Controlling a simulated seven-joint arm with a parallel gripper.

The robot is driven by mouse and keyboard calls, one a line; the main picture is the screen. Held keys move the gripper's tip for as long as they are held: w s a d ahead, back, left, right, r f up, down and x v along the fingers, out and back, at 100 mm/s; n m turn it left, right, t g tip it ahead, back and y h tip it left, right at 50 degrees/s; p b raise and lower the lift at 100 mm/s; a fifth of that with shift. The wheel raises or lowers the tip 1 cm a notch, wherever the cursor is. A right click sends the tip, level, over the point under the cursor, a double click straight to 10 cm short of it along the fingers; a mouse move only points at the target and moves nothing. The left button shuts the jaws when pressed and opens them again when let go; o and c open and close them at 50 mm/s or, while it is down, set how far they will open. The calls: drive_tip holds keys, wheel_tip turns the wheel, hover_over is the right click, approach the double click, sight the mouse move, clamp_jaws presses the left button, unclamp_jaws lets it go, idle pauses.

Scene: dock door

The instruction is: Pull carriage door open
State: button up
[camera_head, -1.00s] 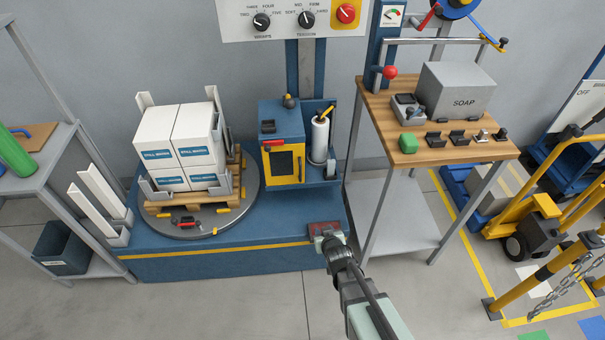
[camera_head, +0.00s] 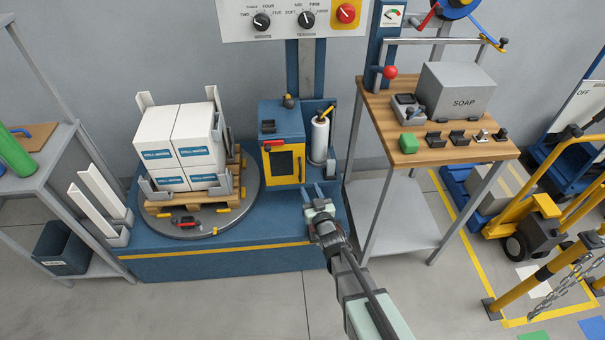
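The carriage is a blue box (camera_head: 284,117) on the mast of the wrapping machine. Its door (camera_head: 284,164) is yellow-framed with a dark panel, on the carriage's front, and looks shut. A red piece (camera_head: 273,143) sits at the door's top left. A white film roll (camera_head: 320,138) stands upright just right of the door. My gripper (camera_head: 312,188) is below and to the right of the door, over the blue base, with its two fingers apart, pointing away from me. It looks empty and does not appear to touch the door.
A turntable (camera_head: 248,199) with a pallet of white boxes (camera_head: 180,147) is left of the carriage. A wooden-topped bench (camera_head: 440,150) with a grey soap box (camera_head: 456,90) stands close on the right. The blue base (camera_head: 280,226) below the door is mostly clear.

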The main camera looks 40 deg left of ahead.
sight(301, 170)
drive_tip(key=x, duration=0.9)
clamp_jaws()
idle(0.6)
